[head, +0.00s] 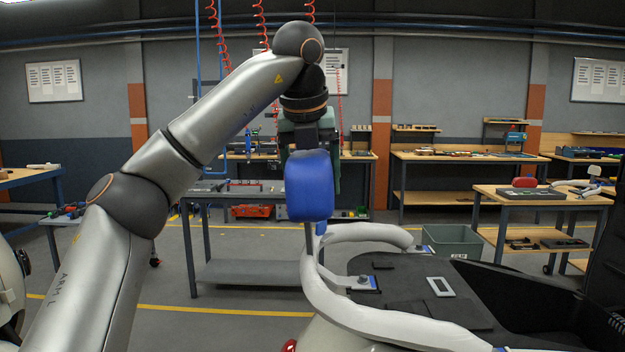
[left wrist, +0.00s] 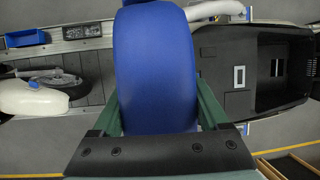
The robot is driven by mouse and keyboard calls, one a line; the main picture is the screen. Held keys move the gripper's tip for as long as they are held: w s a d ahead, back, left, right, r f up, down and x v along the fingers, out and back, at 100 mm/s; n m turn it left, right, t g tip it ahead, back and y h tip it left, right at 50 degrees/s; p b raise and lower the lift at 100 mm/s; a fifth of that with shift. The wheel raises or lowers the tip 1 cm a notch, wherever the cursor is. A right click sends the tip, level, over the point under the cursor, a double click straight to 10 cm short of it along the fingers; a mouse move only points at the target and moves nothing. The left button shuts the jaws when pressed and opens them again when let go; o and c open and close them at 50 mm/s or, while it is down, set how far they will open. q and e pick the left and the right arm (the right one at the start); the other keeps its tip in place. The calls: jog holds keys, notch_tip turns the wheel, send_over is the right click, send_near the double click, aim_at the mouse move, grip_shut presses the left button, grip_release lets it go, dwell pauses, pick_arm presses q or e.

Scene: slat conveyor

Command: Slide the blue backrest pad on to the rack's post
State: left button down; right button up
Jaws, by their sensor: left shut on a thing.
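The blue backrest pad (head: 310,190) hangs upright below my left gripper (head: 312,150) in the head view. In the left wrist view the pad (left wrist: 155,65) fills the middle, between the green fingers of my left gripper (left wrist: 158,105), which is shut on it. The rack's post (head: 309,238) stands just below the pad, above the pale curved rail. The pad's lower edge lines up with the post in the picture. I cannot tell whether the post is inside the pad or behind it, and its top is hidden. My right gripper is in neither view.
A pale curved rail (head: 360,316) surrounds the black vehicle body (head: 420,290) below and right of the pad. A grey bin (head: 452,241) and workbenches (head: 460,158) stand behind. Another bench (head: 240,270) is behind to the left. Air around the pad looks clear.

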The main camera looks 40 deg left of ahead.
aim_at(305, 155)
pick_arm(q)
grip_release()
jog(key=p+v, duration=0.4)
jog(key=v, duration=0.8)
jog(key=shift+s+d+r, duration=0.1)
jog(key=shift+r, duration=0.2)
jog(key=shift+f, duration=0.1)
